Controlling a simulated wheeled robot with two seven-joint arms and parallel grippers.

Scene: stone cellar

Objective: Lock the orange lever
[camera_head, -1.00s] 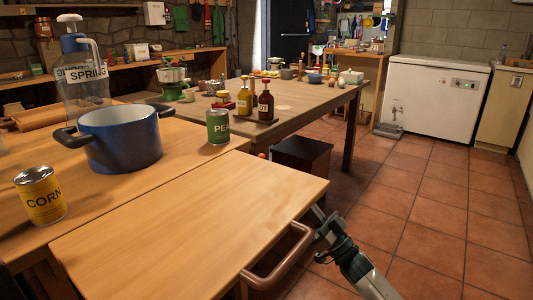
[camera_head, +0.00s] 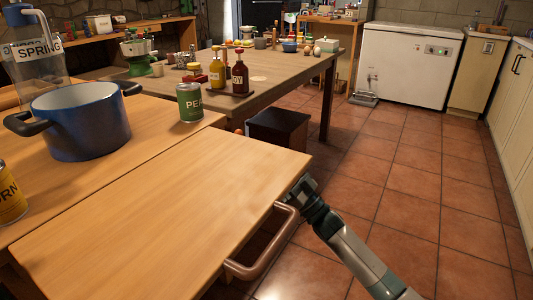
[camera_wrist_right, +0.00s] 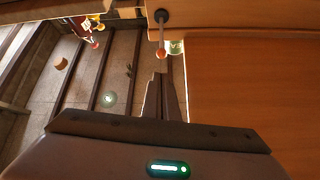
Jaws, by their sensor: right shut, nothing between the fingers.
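The lever shows in the right wrist view as a thin rod hanging from a dark round pivot on the wooden edge, with an orange ball (camera_wrist_right: 160,54) at its end. In the head view only a small orange knob (camera_head: 239,131) shows at the far corner of the wooden worktop (camera_head: 190,205); its rod is hidden. My right gripper (camera_wrist_right: 160,80) is shut and empty, its tips pointing toward the ball and apart from it. In the head view my right gripper (camera_head: 300,187) is beside the worktop's right edge, its tips partly hidden. My left gripper is out of view.
A brown handle (camera_head: 262,252) juts from the worktop's right side, close to my right arm. A green can (camera_head: 190,102) and a blue pot (camera_head: 80,125) stand on the wood. A dark box (camera_head: 277,132) is beyond the lever. The tiled floor (camera_head: 410,185) at right is open.

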